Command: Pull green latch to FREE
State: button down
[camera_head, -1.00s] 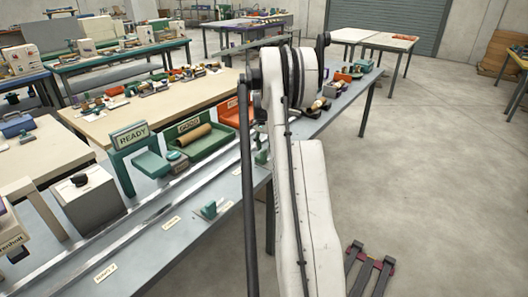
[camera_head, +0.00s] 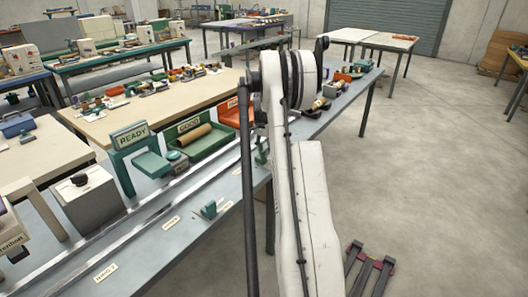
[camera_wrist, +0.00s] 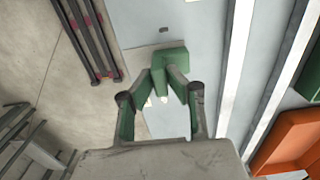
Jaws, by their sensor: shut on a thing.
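In the wrist view, a green latch block (camera_wrist: 171,57) stands on the grey bench near its edge. My gripper (camera_wrist: 165,82) has both fingers closed in on the near part of the latch, shut on it. The fingers partly cover the held part. In the head view my arm hides most of the gripper. A small green piece (camera_head: 261,156) shows beside the arm there; I cannot tell whether it is latch or finger. Another green latch-like piece (camera_head: 210,210) stands on the bench farther left. No FREE label is readable.
Metal rails (camera_head: 150,215) run along the bench beside a green tray (camera_head: 217,144) with a brown roll. An orange tray (camera_wrist: 288,143) lies right of the gripper in the wrist view. A green READY sign (camera_head: 131,136) stands farther left. Open floor lies right.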

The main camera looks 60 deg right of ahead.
jog(key=shift+s, duration=0.1)
jog(key=shift+s+b, duration=0.6)
jog(key=shift+s, duration=1.55)
jog(key=c, duration=1.7)
grip_release()
jog(key=shift+s, duration=0.1)
jog(key=shift+r, duration=0.1)
jog(key=shift+r, duration=0.3)
notch_tip(320, 180, up, 11)
jog(key=shift+r, duration=0.1)
jog(key=shift+a, duration=0.1)
